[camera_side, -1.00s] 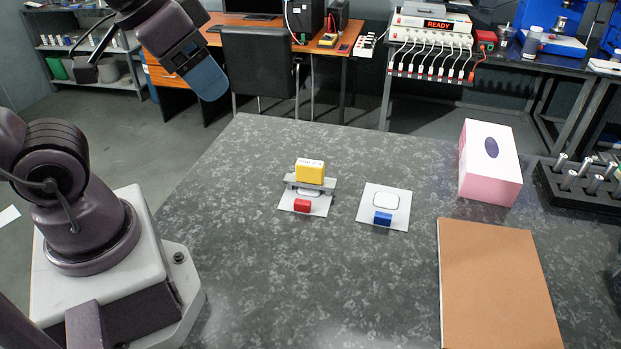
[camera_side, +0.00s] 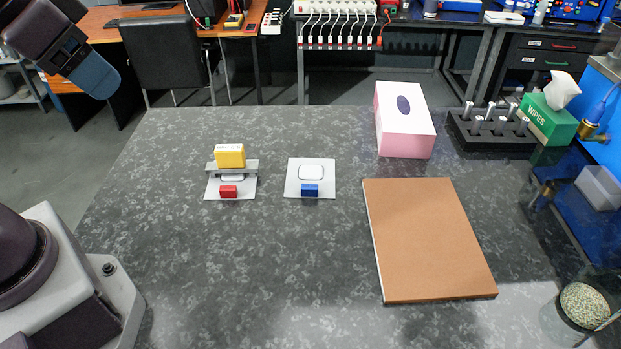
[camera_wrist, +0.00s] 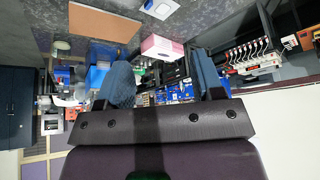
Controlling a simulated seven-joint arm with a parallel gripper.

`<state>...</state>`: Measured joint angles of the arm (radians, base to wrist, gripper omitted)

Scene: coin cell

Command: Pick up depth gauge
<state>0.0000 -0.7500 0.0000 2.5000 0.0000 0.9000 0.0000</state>
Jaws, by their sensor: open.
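The depth gauge looks to be the yellow block with a grey crossbar (camera_side: 230,157) in the side view. It sits upright across the back of a white pad with a red block (camera_side: 228,192), at the middle left of the table. My gripper (camera_side: 97,77) is high at the upper left of the side view, well apart from the gauge. In the wrist view my gripper (camera_wrist: 162,66) is open and empty, with its two blue fingers spread. The gauge cannot be made out in the wrist view.
A white pad (camera_side: 326,172) with a blue block stands right of the gauge. A brown board (camera_side: 427,238), a pink-white box (camera_side: 405,122), a black rack of pegs (camera_side: 492,130), a green wipes box (camera_side: 549,119) and a glass jar (camera_side: 578,308) are further right.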

